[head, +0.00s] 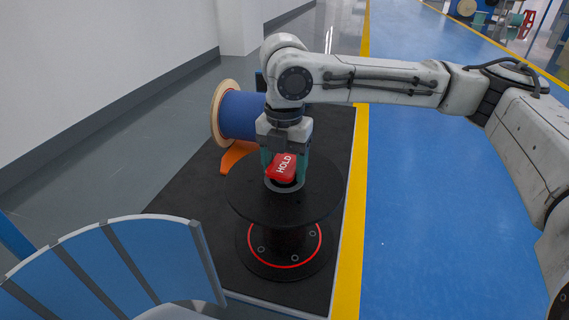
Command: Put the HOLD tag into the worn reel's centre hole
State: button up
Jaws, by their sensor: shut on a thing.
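The red HOLD tag (283,168) with white lettering is in the jaws of my gripper (286,160), whose teal fingers are shut on it. The tag is tilted and sits over the middle of the black reel (248,196), which stands upright on its lower flange. The reel's centre hole, with a grey ring (287,188) around it, shows just below the tag. The tag and fingers hide most of the hole, so I cannot tell whether the tag's lower end is inside it.
A reel of blue cable (240,115) with wooden flanges stands behind on an orange stand (232,157). A blue slatted chair-like object (100,265) is at the front left. The black mat (190,185) ends at a yellow line (352,220); the blue floor (430,220) right of it is clear.

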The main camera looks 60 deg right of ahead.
aim_at(286, 164)
jog(key=shift+s+a+f+b, duration=0.1)
jog(key=shift+f+b, duration=0.35)
jog(key=shift+f, duration=0.6)
jog(key=shift+r+p, duration=1)
jog(key=shift+p, duration=0.45)
dwell(0.5)
jog(key=shift+f, duration=0.7)
dwell(0.5)
jog(key=shift+f+b, duration=0.3)
jog(key=shift+b, duration=0.1)
jog(key=o, duration=0.8)
jog(key=shift+c, duration=0.2)
jog(key=shift+d+r+p, duration=0.25)
jog(key=shift+r+p, duration=0.85)
jog(key=shift+p, duration=0.15)
notch_tip(286, 164, up, 9)
jog(key=p, duration=0.8)
jog(key=shift+a+r+p, duration=0.1)
jog(key=shift+p, duration=0.25)
